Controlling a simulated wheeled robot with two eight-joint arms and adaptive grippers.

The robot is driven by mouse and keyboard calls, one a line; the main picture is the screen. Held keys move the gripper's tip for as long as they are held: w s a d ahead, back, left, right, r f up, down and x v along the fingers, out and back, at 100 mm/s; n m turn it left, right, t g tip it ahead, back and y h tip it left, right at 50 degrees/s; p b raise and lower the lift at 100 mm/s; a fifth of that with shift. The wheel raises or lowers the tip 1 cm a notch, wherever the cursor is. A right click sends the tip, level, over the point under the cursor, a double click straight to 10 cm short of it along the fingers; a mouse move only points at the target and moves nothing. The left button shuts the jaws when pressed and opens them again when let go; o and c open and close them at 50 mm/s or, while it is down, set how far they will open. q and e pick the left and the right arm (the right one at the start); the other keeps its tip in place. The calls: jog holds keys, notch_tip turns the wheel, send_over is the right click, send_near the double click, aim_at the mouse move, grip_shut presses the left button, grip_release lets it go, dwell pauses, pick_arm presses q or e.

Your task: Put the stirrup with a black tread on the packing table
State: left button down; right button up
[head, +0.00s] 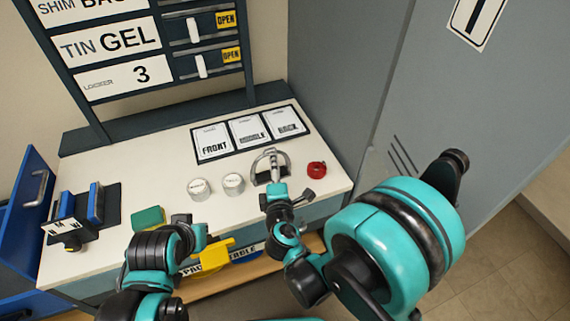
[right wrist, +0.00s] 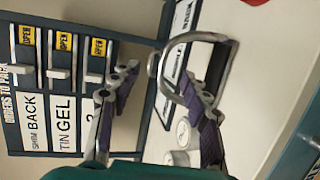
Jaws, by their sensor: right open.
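The metal stirrup (head: 270,165) is at the white top of the packing table (head: 165,221), between two round tins and a red roll. In the right wrist view the stirrup (right wrist: 180,72) shows a silver bow and a dark tread. It seems to stand on the tabletop. My right gripper (head: 275,188) is beside it on the near side. In the right wrist view its fingers (right wrist: 160,95) are spread apart, with the right finger close to the bow; contact is unclear. My left gripper (head: 192,230) is low at the table's front edge, its fingers unclear.
Two round tins (head: 233,183) and a red roll (head: 317,169) flank the stirrup. Behind lie cards (head: 249,136) marked FRONT, MIDDLE and BACK. A dark board (head: 137,55) stands at the back, a grey locker (head: 345,80) at right. A blue rack (head: 96,203) is at left.

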jog(key=s+d+r+m+g+h, duration=0.1)
jog(key=s+d+m+g+h, duration=0.3)
jog(key=d+m, duration=0.8)
jog(key=s+d+m+g+y, duration=0.1)
jog(key=s+d+m+g, duration=0.1)
jog(key=s, duration=0.5)
jog(key=s+d+m+g+y, duration=0.2)
jog(key=s+d+m, duration=0.1)
jog(key=s+m, duration=0.2)
jog(key=shift+s+r+g, duration=0.2)
jog(key=shift+s+g, duration=0.2)
jog(key=shift+s, duration=0.8)
